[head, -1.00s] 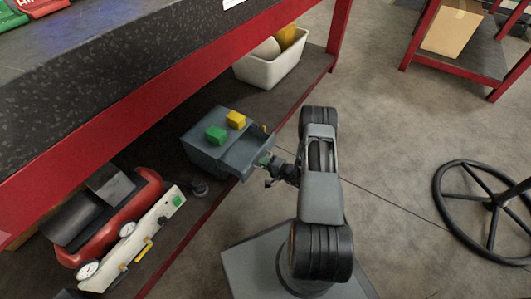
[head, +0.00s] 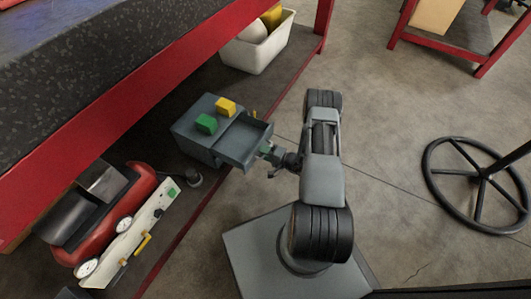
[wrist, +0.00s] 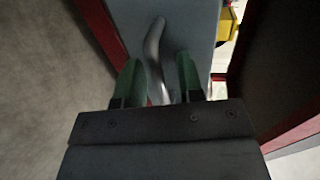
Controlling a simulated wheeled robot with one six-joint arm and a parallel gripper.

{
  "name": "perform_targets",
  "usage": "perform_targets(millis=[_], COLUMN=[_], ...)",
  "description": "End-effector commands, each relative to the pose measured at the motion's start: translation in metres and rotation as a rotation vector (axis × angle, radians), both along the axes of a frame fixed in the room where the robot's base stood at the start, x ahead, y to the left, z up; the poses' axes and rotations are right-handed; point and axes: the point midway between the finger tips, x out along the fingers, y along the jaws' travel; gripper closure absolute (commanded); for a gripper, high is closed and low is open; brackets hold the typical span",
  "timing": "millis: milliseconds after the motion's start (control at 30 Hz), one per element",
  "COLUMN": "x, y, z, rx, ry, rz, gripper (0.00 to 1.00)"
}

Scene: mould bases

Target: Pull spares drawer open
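The spares drawer (head: 243,148) is a grey tray sticking out of a small grey cabinet (head: 196,142) on the lower shelf. It stands well open, and its visible inside looks empty. My gripper (head: 274,158) is at the drawer's front. In the wrist view, its two green fingers (wrist: 158,75) stand on either side of the curved metal handle (wrist: 154,48), in front of the grey drawer front (wrist: 190,20). The drawer moves along with the fingers, so they appear shut on the handle, though some gap shows beside it and the contact is hidden.
A green block (head: 206,124) and a yellow block (head: 225,106) sit on the cabinet. A white bin (head: 262,52) stands behind it; a red compressor (head: 105,222) lies to the left. A red table frame edges the shelf. Open floor lies to the right, with a black wheel-shaped base (head: 478,180).

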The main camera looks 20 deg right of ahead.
Motion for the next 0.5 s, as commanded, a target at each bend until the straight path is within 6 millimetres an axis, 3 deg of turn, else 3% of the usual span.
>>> perform_targets(millis=[267,500], x=[-0.002,-0.029], y=[-0.003,-0.025], z=[0.001,0.011], rx=[0.0,0.001], ry=[0.0,0.002], rz=[-0.002,-0.007], gripper=[0.65,0.65])
